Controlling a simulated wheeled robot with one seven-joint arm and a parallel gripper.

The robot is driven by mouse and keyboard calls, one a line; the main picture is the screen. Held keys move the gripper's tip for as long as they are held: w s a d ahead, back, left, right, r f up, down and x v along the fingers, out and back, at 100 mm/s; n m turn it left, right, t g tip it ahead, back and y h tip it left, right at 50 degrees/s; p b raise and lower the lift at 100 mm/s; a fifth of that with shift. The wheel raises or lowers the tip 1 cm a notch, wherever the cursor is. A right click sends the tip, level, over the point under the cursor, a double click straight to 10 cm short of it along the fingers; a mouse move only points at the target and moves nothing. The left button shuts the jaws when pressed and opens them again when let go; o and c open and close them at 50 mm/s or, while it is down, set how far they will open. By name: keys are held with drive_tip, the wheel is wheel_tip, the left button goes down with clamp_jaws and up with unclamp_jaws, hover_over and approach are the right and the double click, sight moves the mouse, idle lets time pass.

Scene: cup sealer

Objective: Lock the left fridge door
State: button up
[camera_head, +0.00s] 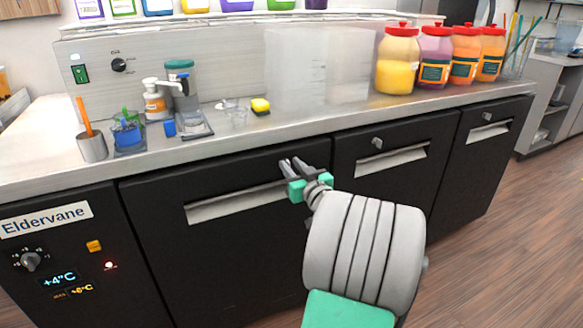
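The left fridge door (165,225) is a black panel under the counter with a long pale recessed handle (215,210). It looks closed. No lock shows on its visible face; the part behind my fingers is hidden. My gripper (291,164) has grey fingers and green finger mounts. It is in front of the upper right part of this door, near the right end of the handle. The fingertips look close together with a narrow gap. I cannot tell whether they touch the door or hold anything.
The middle door (390,185) has a silver lock (377,143) above its handle, and the right door has a similar lock (487,116). A control panel (60,260) is at left. The counter (240,135) above holds cups, a sealer and several jars. The floor (500,240) at right is clear.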

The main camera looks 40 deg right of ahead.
drive_tip(key=shift+c, duration=0.2)
clamp_jaws()
idle(0.4)
